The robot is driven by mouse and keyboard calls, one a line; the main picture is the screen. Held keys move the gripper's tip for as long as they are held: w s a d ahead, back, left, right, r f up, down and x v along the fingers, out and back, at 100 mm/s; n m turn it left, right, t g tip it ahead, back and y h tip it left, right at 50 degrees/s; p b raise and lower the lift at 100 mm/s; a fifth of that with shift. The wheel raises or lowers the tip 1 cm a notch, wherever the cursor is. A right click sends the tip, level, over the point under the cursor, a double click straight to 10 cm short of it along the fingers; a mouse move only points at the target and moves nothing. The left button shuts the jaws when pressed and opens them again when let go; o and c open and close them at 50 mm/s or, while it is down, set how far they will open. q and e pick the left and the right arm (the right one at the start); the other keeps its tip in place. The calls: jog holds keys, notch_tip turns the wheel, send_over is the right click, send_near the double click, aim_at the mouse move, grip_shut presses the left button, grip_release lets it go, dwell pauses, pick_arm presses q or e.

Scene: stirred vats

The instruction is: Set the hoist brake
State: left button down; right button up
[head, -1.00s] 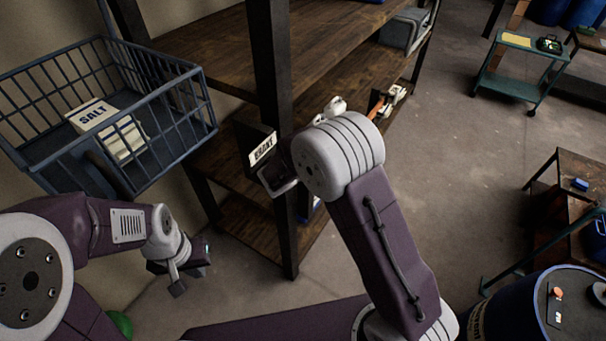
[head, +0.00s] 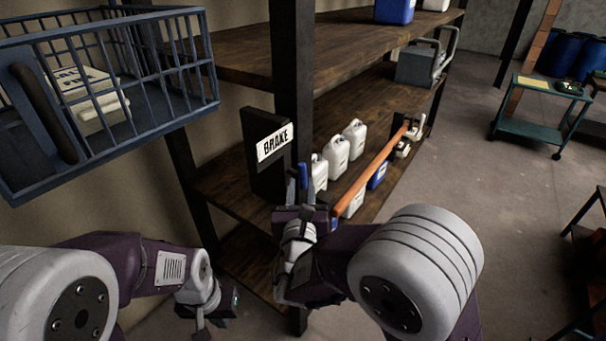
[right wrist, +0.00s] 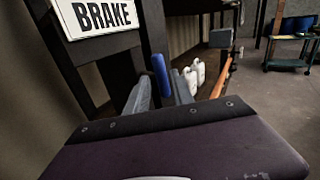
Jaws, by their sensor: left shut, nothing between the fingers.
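The brake has a dark housing with a white BRAKE label (head: 274,142), fixed at the shelf's dark post. A blue lever grip (head: 303,176) stands upright below the label; it also shows in the right wrist view (right wrist: 160,75). My right gripper (head: 302,190) is at this grip, its fingers pointing at it. In the right wrist view my right gripper (right wrist: 161,92) is open, with the blue grip showing between its two grey fingers; I cannot tell whether they touch it. My left gripper (head: 215,302) is shut and empty, low in front of the shelf.
A blue wire basket (head: 208,90) with a salt box (head: 95,92) hangs at the left. White jugs (head: 336,157) and an orange bar (head: 368,172) are along the lower shelf (head: 225,185). A green cart (head: 540,112) stands far right. Floor between is clear.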

aim_at(303, 176)
jog(key=w+p, duration=0.1)
jog(key=w, duration=0.4)
jog(key=shift+w+d, duration=0.1)
jog(key=shift+w, duration=0.2)
grip_shut()
jog(key=shift+r+p, duration=0.15)
jog(key=shift+p, duration=0.2)
jog(key=shift+m+g, duration=0.3)
jog(key=shift+g, duration=0.2)
jog(key=shift+f, duration=0.2)
